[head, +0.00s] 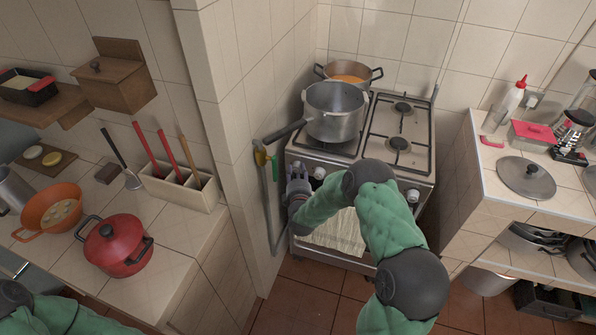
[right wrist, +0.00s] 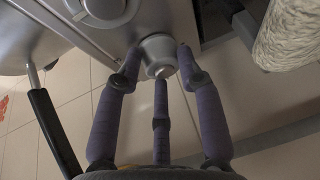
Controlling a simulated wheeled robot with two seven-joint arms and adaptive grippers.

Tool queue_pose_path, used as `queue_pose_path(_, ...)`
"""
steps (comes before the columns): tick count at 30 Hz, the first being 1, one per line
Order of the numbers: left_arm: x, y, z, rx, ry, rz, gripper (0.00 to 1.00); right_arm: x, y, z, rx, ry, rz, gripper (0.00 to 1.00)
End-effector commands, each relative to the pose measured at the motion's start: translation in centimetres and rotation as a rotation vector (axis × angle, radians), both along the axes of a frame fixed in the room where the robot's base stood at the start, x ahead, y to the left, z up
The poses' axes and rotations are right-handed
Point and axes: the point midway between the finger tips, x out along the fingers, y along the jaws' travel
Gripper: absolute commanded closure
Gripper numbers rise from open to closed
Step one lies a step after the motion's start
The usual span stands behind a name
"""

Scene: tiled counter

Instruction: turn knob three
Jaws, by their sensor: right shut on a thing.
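The gas stove (head: 420,155) stands against the tiled wall. My right gripper (head: 296,172) is at the left end of its front panel. In the right wrist view its purple fingers (right wrist: 160,66) are closed around a pale round knob (right wrist: 158,52), which they hide in the head view. A neighbouring knob (head: 319,172) is uncovered just to the right, and another knob (head: 412,195) shows near the panel's right end, beyond my forearm. My arm hides the panel's middle. I cannot read which number the held knob has. My left gripper is out of view.
A grey pot (head: 337,112) stands on the front left burner, its dark handle reaching left above my gripper. An orange-filled pot (head: 348,79) is behind it. A cloth (head: 335,232) hangs on the stove front. The wall corner is close on the left.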

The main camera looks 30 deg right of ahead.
Motion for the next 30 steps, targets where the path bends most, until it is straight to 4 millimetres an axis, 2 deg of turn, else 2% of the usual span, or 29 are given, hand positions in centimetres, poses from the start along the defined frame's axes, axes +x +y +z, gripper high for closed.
queue_pose_path(1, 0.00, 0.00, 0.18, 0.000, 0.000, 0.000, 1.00, 0.42, 0.52, 0.41, -0.009, 0.002, 0.016, 0.95)
queue_pose_path(18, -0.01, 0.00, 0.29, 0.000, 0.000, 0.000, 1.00, 0.31, 0.67, -0.02, -0.024, 0.029, 0.018, 0.95)
queue_pose_path(19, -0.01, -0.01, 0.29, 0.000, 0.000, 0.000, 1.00, 0.31, 0.67, -0.05, -0.024, 0.029, 0.018, 0.54)
queue_pose_path(21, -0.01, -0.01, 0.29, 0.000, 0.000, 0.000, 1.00, 0.26, 0.64, -0.08, -0.022, 0.029, 0.016, 0.41)
queue_pose_path(30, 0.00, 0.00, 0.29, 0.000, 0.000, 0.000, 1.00, 0.06, 0.40, -0.10, -0.022, 0.029, 0.009, 0.41)
